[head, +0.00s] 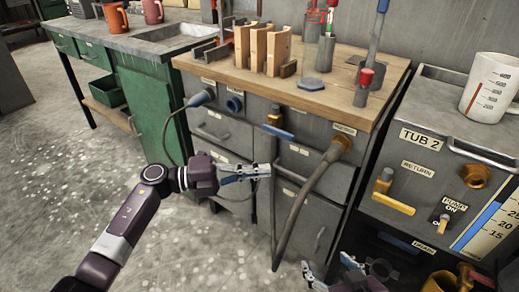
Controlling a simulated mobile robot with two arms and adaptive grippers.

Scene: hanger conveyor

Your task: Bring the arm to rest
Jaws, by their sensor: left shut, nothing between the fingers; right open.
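My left arm (140,208), dark purple with a light grey band, reaches in from the bottom left. Its gripper (262,171) is shut and empty, and points right in front of the grey drawer cabinet. It appears apart from the drawers, though the exact gap is hard to judge. My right gripper (335,272) is at the bottom edge, right of the middle. It is open with nothing seen between its fingers, and its arm is mostly out of view.
A wooden-topped cabinet (335,97) carries wooden blocks and tools. A grey hose (303,205) hangs down its front. At right stands the TUB 2 unit (430,145) with a measuring jug (490,88). A green bench (150,95) is at left. The concrete floor (60,190) at left is clear.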

